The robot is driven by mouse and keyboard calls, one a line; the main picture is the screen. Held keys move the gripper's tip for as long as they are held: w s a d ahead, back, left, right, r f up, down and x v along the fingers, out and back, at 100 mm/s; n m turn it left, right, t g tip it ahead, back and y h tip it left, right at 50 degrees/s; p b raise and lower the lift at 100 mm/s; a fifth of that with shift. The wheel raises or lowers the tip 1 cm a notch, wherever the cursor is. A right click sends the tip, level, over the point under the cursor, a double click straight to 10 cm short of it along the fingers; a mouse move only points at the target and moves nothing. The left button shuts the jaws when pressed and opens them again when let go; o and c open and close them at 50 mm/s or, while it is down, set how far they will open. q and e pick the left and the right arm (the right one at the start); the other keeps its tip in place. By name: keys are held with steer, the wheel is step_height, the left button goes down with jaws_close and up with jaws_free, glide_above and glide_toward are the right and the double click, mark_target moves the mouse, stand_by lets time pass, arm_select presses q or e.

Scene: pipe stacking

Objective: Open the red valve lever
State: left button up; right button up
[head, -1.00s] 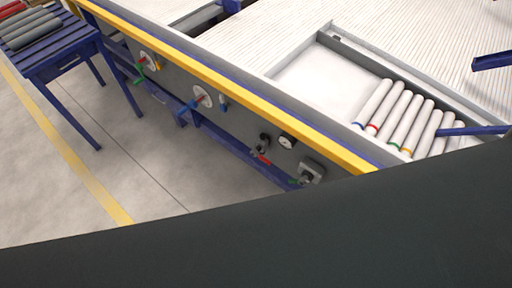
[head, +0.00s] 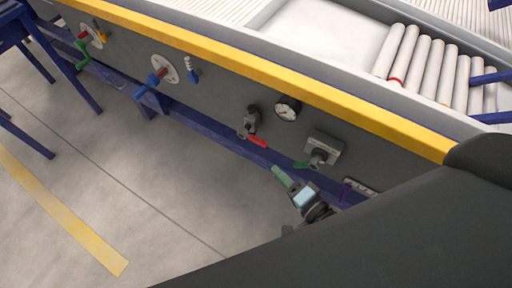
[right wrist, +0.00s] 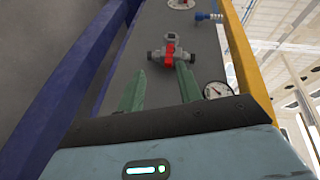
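The red valve lever (head: 257,141) sits on a small dark valve (head: 251,118) on the grey side panel, angled down to the right in the head view. In the right wrist view the red lever (right wrist: 169,53) lies ahead, close to the line between the fingertips. My right gripper (head: 275,170) is just below and right of the lever in the head view, apart from it. In the right wrist view its green fingers (right wrist: 161,68) are spread with nothing held between them. My left gripper is out of view.
A round gauge (head: 288,109) is right of the valve. Blue (head: 154,83) and green (head: 82,58) crank handles are at left. A blue rail (head: 205,124) runs below.

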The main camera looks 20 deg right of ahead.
mark_target(259, 140)
steer(key=w+m+b, duration=0.1)
steer(key=w, duration=0.2)
steer(key=w+m+t+b, duration=0.1)
steer(key=w, duration=0.3)
steer(key=w+a+m+b, duration=0.1)
steer(key=w, duration=0.3)
steer(key=shift+t, duration=0.4)
steer(key=shift+b+x, duration=0.35)
steer(key=shift+x, duration=0.45)
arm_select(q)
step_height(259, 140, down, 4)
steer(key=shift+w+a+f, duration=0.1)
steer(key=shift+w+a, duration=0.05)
arm_select(e)
steer(key=shift+a, duration=0.1)
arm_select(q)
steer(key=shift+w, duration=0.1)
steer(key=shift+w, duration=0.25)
arm_select(e)
jaws_close()
